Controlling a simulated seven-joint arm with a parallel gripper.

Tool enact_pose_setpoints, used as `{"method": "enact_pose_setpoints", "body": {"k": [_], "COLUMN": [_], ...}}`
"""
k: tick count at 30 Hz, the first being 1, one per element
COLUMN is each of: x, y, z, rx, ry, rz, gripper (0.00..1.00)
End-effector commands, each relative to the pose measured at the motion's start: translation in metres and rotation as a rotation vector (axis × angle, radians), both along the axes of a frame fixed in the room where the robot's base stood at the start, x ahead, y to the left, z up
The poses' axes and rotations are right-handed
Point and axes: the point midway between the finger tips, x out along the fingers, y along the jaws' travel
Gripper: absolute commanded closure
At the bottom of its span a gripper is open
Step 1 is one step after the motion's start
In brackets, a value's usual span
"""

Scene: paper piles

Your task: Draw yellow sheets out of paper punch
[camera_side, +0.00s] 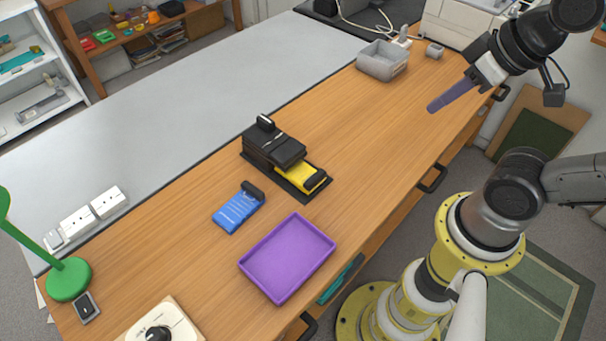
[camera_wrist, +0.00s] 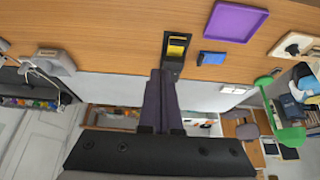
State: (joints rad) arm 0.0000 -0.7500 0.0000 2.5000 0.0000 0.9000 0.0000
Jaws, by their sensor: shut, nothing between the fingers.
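A black paper punch (camera_side: 273,146) stands on the wooden desk, with yellow sheets (camera_side: 300,178) sticking out of its front side. In the wrist view the punch (camera_wrist: 172,66) and the yellow sheets (camera_wrist: 177,46) lie beyond my fingertips, partly hidden by them. My gripper (camera_side: 432,108) is raised over the right part of the desk, well apart from the punch. Its purple-grey fingers are shut and empty; they also show in the wrist view (camera_wrist: 161,75).
A purple tray (camera_side: 318,238) lies in front of the punch. A blue packet with a black clip (camera_side: 238,208) lies left of it. A grey bin (camera_side: 382,62) stands at the far end, a green lamp (camera_side: 68,278) at the left. The desk between punch and bin is clear.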

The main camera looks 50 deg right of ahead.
Motion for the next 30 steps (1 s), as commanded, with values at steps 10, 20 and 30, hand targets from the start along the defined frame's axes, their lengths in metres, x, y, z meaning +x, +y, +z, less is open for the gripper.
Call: {"method": "enact_pose_setpoints", "body": {"k": [10, 20, 30], "x": [0.004, 0.087, 0.191], "y": [0.0, 0.009, 0.046], "z": [0.005, 0.023, -0.064], "rx": [-0.079, -0.385, -0.486], "ry": [-0.018, 0.018, 0.21], "rz": [0.146, 0.779, 1.393], "gripper": [0.53, 0.4, 0.4]}}
